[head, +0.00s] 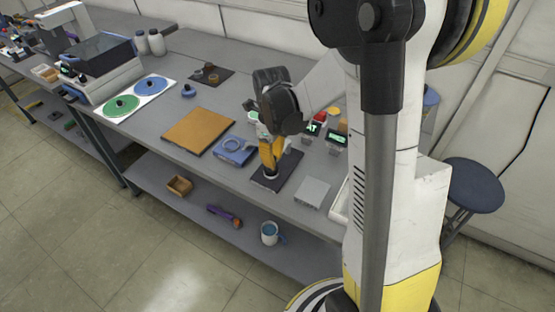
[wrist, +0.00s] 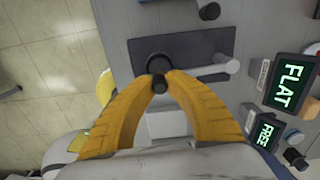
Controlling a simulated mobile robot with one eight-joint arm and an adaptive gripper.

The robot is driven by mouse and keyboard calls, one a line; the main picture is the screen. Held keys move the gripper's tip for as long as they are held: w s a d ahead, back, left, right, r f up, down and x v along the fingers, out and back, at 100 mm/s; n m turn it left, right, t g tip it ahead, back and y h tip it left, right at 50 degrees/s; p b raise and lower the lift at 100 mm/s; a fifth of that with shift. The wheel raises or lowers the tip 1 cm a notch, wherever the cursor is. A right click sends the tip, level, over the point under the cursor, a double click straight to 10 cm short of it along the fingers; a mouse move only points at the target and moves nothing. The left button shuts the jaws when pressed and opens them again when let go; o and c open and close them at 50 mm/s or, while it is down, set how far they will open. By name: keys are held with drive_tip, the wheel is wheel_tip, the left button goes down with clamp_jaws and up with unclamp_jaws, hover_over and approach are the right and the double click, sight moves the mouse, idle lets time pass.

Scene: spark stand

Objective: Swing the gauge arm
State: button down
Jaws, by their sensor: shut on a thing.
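My gripper (wrist: 160,77) points down over a dark base plate (wrist: 205,42), its yellow fingers shut on a small dark knob (wrist: 159,84). A round black piece (wrist: 159,62) sits on the plate just beyond the fingertips. How the knob joins the bar is hidden by the fingers. In the head view my gripper (head: 269,174) is low over the same plate (head: 288,168), hiding most of the fixture.
Lit displays reading FLAT (wrist: 288,82) and FREE (wrist: 264,133) stand right of the plate in the wrist view. In the head view, a blue fixture (head: 234,151) and a brown board (head: 198,131) lie left. A grey block (head: 313,192) lies right.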

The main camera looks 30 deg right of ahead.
drive_tip(key=shift+w+a, duration=0.1)
drive_tip(key=shift+w, duration=0.05)
idle(0.3)
drive_tip(key=c, duration=1.4)
unclamp_jaws()
drive_tip(key=shift+o, duration=0.2)
wheel_tip(320, 180, up, 12)
